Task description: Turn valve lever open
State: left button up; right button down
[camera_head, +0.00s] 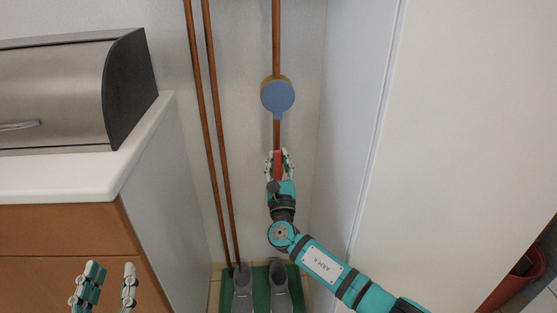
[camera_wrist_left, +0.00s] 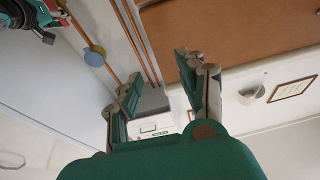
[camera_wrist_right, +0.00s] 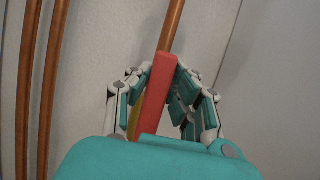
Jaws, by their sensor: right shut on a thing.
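The red valve lever (camera_head: 277,163) sits on a copper pipe below a round blue gauge (camera_head: 277,96) in the head view. My right gripper (camera_head: 279,160) is at the lever, its fingers on either side of it. In the right wrist view the red lever (camera_wrist_right: 156,94) stands nearly upright, in line with the pipe (camera_wrist_right: 172,25), between the fingers of my right gripper (camera_wrist_right: 163,95). The lever's lower end is hidden behind my gripper's body. My left gripper (camera_head: 106,284) is open and empty at the lower left, well away from the valve; its spread fingers also show in the left wrist view (camera_wrist_left: 160,90).
Two more copper pipes (camera_head: 208,110) run down the wall left of the valve. A counter (camera_head: 75,180) with a metal bread box (camera_head: 60,95) stands at the left. A white panel (camera_head: 450,130) bounds the right. Grey boots (camera_head: 243,290) stand on a green mat below.

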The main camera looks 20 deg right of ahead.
jog(key=shift+f, duration=0.1)
jog(key=c, duration=1.2)
grip_release()
jog(key=shift+o, duration=0.2)
jog(key=shift+a, duration=0.1)
jog(key=v, duration=1.2)
